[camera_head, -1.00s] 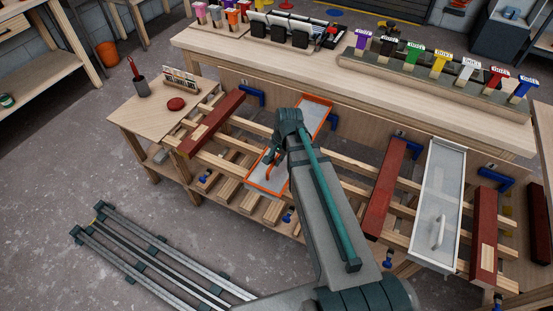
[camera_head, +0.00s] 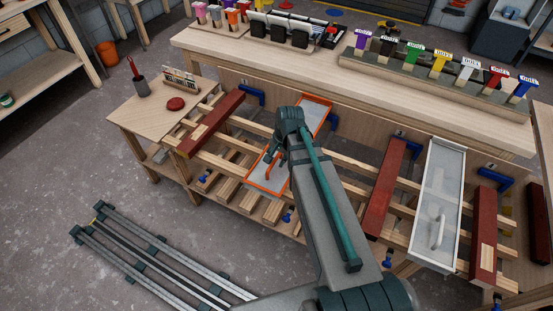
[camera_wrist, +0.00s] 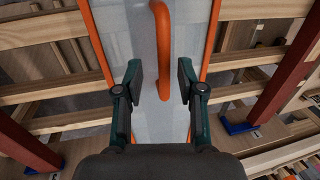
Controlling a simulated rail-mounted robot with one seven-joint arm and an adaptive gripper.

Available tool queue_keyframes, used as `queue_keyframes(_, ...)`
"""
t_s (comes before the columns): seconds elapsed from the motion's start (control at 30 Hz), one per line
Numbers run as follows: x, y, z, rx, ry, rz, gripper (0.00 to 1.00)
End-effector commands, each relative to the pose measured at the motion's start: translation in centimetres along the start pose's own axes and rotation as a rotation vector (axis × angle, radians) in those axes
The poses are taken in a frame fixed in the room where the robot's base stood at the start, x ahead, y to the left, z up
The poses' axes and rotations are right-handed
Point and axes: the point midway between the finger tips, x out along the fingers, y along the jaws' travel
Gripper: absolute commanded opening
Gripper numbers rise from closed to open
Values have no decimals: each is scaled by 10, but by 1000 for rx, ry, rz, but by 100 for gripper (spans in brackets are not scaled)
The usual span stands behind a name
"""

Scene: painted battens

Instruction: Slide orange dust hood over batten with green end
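The orange dust hood (camera_head: 252,188) is a long, orange-rimmed grey panel lying across the rack's rails, left of centre in the head view. Its orange handle (camera_wrist: 166,40) stands up from the panel in the wrist view. My gripper (camera_wrist: 160,82) is open, with one finger on each side of the handle's near end and visible gaps between. My arm covers the hood's middle in the head view. Dark red battens lie across the rails: one left of the hood (camera_head: 212,123), one right of it (camera_head: 390,188), one further right (camera_head: 485,232). I see no green batten end.
A white-framed hood with a pale handle (camera_head: 440,190) lies between the two right battens. Blue brackets (camera_head: 252,95) line the rack's back. The workbench (camera_head: 300,70) behind carries a row of coloured-handled tools. Metal rails (camera_head: 160,260) lie on the floor at left.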

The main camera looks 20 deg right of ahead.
Motion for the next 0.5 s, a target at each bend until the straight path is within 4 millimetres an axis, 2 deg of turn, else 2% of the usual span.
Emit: queue_keyframes(0.5,-80,0,0,1,3,-1,39)
